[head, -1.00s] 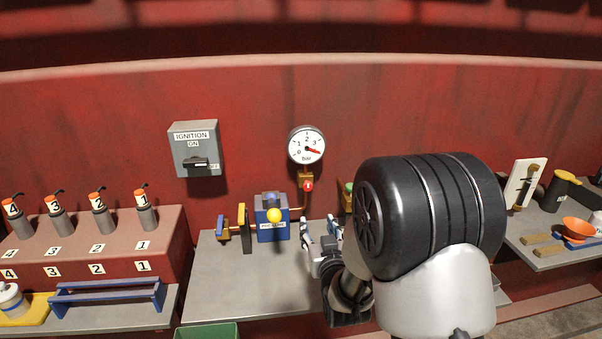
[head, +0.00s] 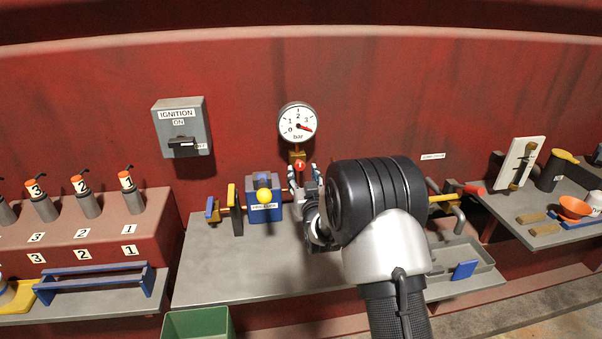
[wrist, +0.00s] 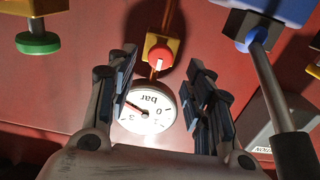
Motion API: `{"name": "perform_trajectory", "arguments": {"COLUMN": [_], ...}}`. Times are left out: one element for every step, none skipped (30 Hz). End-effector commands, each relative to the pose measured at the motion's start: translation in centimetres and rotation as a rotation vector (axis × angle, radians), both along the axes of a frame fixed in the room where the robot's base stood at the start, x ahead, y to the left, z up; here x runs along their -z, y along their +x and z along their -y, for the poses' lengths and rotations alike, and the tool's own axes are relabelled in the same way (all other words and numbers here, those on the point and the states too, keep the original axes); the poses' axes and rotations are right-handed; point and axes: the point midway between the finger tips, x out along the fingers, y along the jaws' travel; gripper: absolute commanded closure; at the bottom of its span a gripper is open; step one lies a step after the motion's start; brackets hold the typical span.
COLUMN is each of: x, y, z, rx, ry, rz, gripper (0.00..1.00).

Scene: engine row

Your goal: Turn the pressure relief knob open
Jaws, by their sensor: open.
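The red knob (head: 299,165) sits on a brass block below the bar gauge (head: 297,122), whose red needle lies beyond the 3. In the wrist view the red knob (wrist: 159,56) appears upside down on its brass block (wrist: 163,42), with the gauge dial (wrist: 148,107) below it in the picture. My gripper (head: 304,177) is open in front of the knob. In the wrist view its two fingers (wrist: 160,72) stand left and right of the knob's line, with gaps on both sides. I cannot tell whether the fingertips reach the knob's depth.
A green knob (wrist: 38,43) is at the wrist view's left. The bench front (head: 240,265) is clear.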

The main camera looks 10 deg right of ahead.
Motion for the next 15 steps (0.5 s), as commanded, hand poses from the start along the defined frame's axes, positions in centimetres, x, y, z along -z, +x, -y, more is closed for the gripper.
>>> {"name": "perform_trajectory", "arguments": {"x": [0.1, 0.2, 0.1, 0.1, 0.1, 0.1, 0.1, 0.1, 0.0, 0.0, 0.0, 0.0, 0.0, 0.0, 0.0], "y": [0.9, 1.4, 1.9, 2.3, 2.6, 3.0, 3.2, 3.4, 3.6, 3.7, 3.8, 3.9, 3.9, 3.9, 3.9], "z": [0.0, 0.0, 0.0, 0.0, 0.0, 0.0, 0.0, 0.0, 0.0, 0.0, 0.0, 0.0, 0.0, 0.0, 0.0], "rx": [0.0, 0.0, 0.0, 0.0, 0.0, 0.0, 0.0, 0.0, 0.0, 0.0, 0.0, 0.0, 0.0, 0.0, 0.0], "ry": [0.0, 0.0, 0.0, 0.0, 0.0, 0.0, 0.0, 0.0, 0.0, 0.0, 0.0, 0.0, 0.0, 0.0, 0.0], "rz": [0.002, 0.001, 0.002, 0.001, 0.001, 0.001, 0.0, -0.001, 0.0, 0.0, 0.0, 0.0, 0.0, 0.0, -0.001], "gripper": [0.53, 0.53, 0.53, 0.53, 0.53, 0.53, 0.53, 0.53, 0.53, 0.53, 0.53, 0.53, 0.53, 0.53, 0.53]}}
